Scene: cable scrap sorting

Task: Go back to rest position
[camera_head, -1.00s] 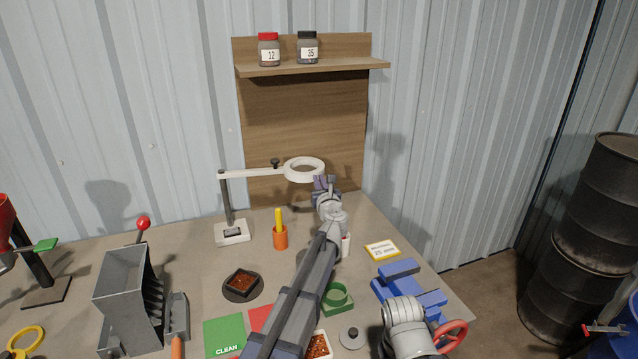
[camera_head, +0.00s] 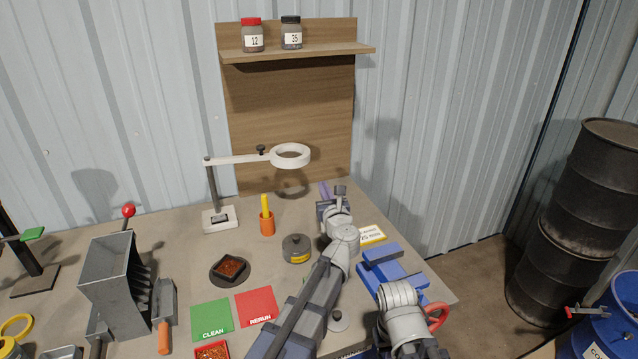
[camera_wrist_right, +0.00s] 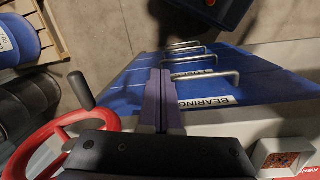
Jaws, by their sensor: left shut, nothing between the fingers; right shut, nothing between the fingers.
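My left gripper (camera_head: 330,196) is shut and empty above the back right of the bench, right of the ring lamp (camera_head: 290,155) and near the yellow-edged card (camera_head: 372,236). My left arm crosses the bench's right half and hides part of it. My right arm shows at the lower right, but its fingertips cannot be made out there.
A grey hopper (camera_head: 112,280), a dark tray (camera_head: 230,268), a grey lidded pot (camera_head: 297,248), an orange cup (camera_head: 267,226) and the CLEAN (camera_head: 211,315) and RERUN (camera_head: 256,305) mats are on the bench. A red wheel (camera_wrist_right: 40,145) is left of my right gripper. Dark drums (camera_head: 590,200) stand right.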

